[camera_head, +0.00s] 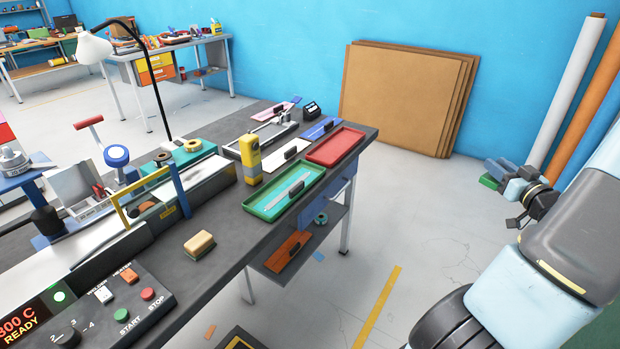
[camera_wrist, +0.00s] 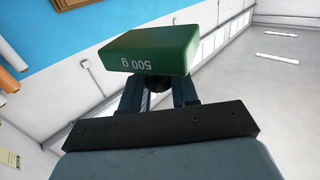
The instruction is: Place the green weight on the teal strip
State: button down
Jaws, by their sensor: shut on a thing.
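My gripper (camera_head: 500,172) is shut on the green weight, off to the right of the bench and above the open floor. In the wrist view the green weight (camera_wrist: 150,50) is a block marked "500 g", held at the fingertips of my gripper (camera_wrist: 158,82). In the head view only a small green part of the weight (camera_head: 489,182) shows beside the fingers. A pale blue-teal strip (camera_head: 272,206) with a black grip on it lies in a green tray (camera_head: 310,189) on the bench; I cannot tell surely that it is the teal strip.
A red tray (camera_head: 337,146), a blue strip (camera_head: 325,125) and a white strip (camera_head: 273,162) lie near the green tray. A yellow device (camera_head: 250,155) stands at its left. The floor between bench and arm is mostly clear.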

aim_at(301, 176)
jog(key=z, duration=0.2)
jog(key=i, duration=0.35)
jog(key=u, duration=3.7)
jog(key=k, duration=0.2)
jog(key=z, duration=1.85)
jog(key=i, duration=0.55)
jog(key=z, duration=0.2)
jog(key=k, duration=0.4)
